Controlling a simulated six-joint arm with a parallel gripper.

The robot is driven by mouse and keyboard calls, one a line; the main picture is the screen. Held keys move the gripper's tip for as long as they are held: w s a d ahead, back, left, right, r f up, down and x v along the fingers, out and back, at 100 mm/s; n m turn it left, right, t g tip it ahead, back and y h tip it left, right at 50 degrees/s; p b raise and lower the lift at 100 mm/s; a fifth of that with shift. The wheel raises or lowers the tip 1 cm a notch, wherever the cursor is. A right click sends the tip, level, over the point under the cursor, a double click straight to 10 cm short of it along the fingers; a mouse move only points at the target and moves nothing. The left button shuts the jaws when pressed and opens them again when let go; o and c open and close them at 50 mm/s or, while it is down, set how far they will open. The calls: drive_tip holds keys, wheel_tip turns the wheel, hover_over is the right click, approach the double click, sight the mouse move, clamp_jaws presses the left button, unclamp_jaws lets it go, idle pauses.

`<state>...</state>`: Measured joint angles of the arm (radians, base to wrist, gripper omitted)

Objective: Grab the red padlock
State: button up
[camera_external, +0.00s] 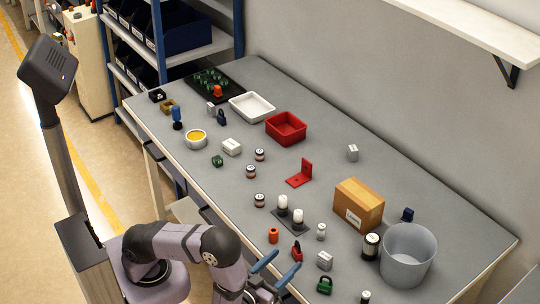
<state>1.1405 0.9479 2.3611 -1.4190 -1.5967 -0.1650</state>
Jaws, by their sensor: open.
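The red padlock (297,254) sits on the grey table near its front edge, in the lower middle of the view. It is small, and its far side is hard to make out. My gripper (288,260) has two blue fingers spread apart, with nothing visible between them. The fingertips are close to the padlock, with the padlock just beyond the right finger in the picture. I cannot tell the exact height of the fingers above the table.
An orange cylinder (273,236), a grey block (324,261) and a green padlock (324,286) stand close by. A cardboard box (359,205) and a grey bucket (407,256) are to the right. A red bin (286,128) and a white tray (252,107) are farther back. The table's centre has free room.

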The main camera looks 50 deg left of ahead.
sight(297, 250)
drive_tip(key=shift+w, duration=0.15)
drive_tip(key=p+x, duration=0.1)
drive_tip(key=x, duration=0.2)
drive_tip(key=shift+w+a+p, duration=0.1)
drive_tip(key=shift+a+p, duration=0.25)
drive_tip(key=shift+x, duration=0.75)
drive_tip(key=shift+f, duration=0.15)
drive_tip(key=shift+c, duration=0.7)
drive_tip(key=c, duration=1)
